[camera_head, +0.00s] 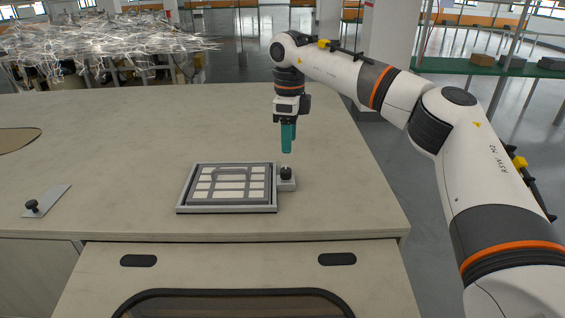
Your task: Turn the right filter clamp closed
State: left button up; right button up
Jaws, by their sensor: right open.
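The right filter clamp (286,173) has a black knob on a small light grey block at the right edge of the filter frame. The filter frame (181,203) is a grey rectangle with pale cells, lying flat on the bench. My right gripper (287,151) has teal fingers pointing down and is just above the black knob, seemingly a small gap apart. It is seen edge-on, so the gap between its fingers is hidden. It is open. My left gripper is not in view.
A metal plate (52,198) with a black knob (31,205) lies at the bench's left front. An oval opening (16,139) is at the far left. The bench (130,125) around the frame is clear. Its right edge is a short way right of the clamp.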

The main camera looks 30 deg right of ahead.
aim_at(286, 169)
notch_tip(286, 169, down, 4)
jog(key=shift+r+p, duration=0.15)
jog(key=shift+p, duration=0.45)
jog(key=f, duration=0.2)
jog(key=w+f+p, duration=0.1)
jog(key=f, duration=0.1)
jog(key=shift+w+f, duration=0.1)
jog(key=shift+f, duration=0.15)
jog(key=shift+a+f+p, duration=0.1)
jog(key=shift+f+p, duration=0.2)
jog(key=shift+f, duration=0.05)
jog(key=shift+s+f, duration=0.2)
jog(key=shift+f, duration=0.1)
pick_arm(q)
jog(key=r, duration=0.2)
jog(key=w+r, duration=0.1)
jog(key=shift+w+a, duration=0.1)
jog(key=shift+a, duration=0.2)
pick_arm(e)
jog(key=c, duration=1)
